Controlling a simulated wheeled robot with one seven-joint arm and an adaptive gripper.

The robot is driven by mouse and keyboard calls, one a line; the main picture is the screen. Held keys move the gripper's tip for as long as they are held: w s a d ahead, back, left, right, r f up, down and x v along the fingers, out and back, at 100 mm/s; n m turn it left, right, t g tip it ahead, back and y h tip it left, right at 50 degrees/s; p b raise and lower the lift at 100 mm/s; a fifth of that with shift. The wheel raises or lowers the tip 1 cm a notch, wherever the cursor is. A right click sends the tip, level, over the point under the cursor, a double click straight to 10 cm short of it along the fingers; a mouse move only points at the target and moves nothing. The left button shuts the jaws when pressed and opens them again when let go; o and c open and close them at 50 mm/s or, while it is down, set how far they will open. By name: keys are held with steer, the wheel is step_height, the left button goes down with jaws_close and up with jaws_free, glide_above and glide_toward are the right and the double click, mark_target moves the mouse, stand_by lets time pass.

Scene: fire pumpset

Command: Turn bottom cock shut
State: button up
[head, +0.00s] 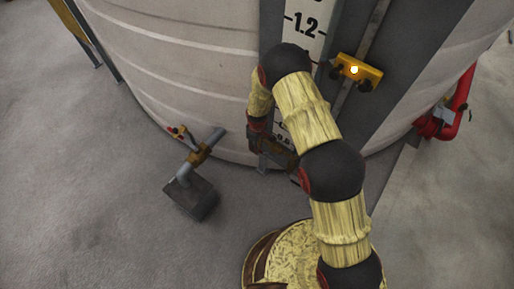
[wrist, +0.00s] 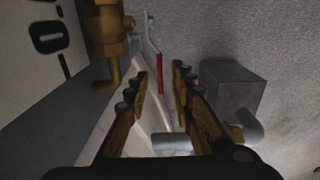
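The bottom cock (wrist: 107,30) is a brass body at the upper left of the wrist view, beside the scale plate. A grey lever with a red grip (wrist: 161,76) runs from beside it down the picture. My gripper (wrist: 167,84) is open, its fingers either side of the red grip in this view. Whether either finger touches it I cannot tell. In the head view my gripper (head: 272,150) is low against the tank by the foot of the scale, and my arm and gripper hide the bottom cock there.
A pale round tank (head: 185,60) carries the scale plate (head: 303,22) and a brass upper fitting (head: 360,72). At lower left, a brass drain valve (head: 199,154) with a red handle leads to a grey block (head: 192,198). Red pipework (head: 455,108) stands at right. Floor at left is clear.

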steer(key=shift+f, duration=0.4)
steer(key=shift+c, duration=0.2)
jaws_close()
stand_by(0.6)
